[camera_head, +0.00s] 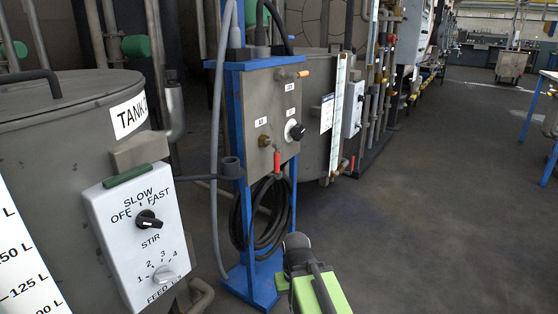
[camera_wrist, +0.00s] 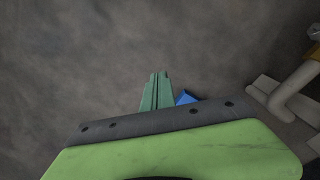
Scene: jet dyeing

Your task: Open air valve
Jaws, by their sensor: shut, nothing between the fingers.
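A grey control panel (camera_head: 258,102) is mounted on a blue stand (camera_head: 236,180). It carries a black knob on a white dial (camera_head: 294,131), a red-handled valve (camera_head: 277,160), an orange-tipped lever (camera_head: 302,74) and a brass fitting (camera_head: 264,141). Its small white labels are too small to read surely, so I cannot tell which one is the air valve. My gripper (camera_wrist: 160,76) is shut and empty, its green fingers together above the grey floor. My arm shows low in the head view, in front of the stand and below the panel; the fingertips are hidden there.
A tank (camera_head: 70,130) with a white stir control box (camera_head: 140,235) stands close on the left. A coiled black hose (camera_head: 262,222) hangs under the panel. In the wrist view, a blue piece (camera_wrist: 186,97) and a pale pipe (camera_wrist: 295,90) lie near my gripper. Floor (camera_head: 430,200) is clear to the right.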

